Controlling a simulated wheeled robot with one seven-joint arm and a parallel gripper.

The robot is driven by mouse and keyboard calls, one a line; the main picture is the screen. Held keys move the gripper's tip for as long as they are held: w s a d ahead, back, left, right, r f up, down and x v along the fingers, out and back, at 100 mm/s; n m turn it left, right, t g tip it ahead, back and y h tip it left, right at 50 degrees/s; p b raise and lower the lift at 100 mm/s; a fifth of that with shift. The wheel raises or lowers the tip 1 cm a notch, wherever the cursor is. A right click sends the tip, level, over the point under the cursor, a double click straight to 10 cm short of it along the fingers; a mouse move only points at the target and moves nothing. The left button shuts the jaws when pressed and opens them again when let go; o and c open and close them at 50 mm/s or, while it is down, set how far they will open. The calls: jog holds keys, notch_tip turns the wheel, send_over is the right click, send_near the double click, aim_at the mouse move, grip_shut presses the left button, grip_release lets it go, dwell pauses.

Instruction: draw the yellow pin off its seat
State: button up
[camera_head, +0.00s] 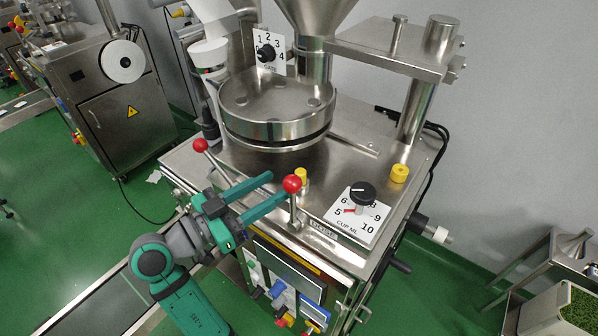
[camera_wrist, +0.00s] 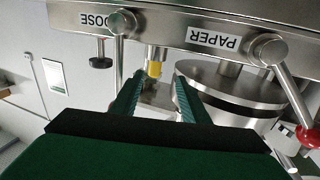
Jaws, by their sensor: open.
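The seat is not clearly seen.
A red-ball lever (camera_head: 292,183) stands close by my right finger; another (camera_head: 200,145) is to the left. The steel drum (camera_head: 277,107) is just behind the pin. A black dial (camera_head: 362,193) stands on the right.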

aim_at(301, 177)
jog(key=d, duration=0.1)
jog(key=w+d, duration=0.1)
jog(key=d, duration=0.1)
jog(key=shift+w+d, duration=0.1)
jog(key=shift+w, duration=0.05)
jog(key=shift+f+x, duration=0.15)
jog(key=shift+x, duration=1.05)
jog(key=shift+f+x, duration=0.1)
jog(key=shift+x, duration=1.1)
grip_shut()
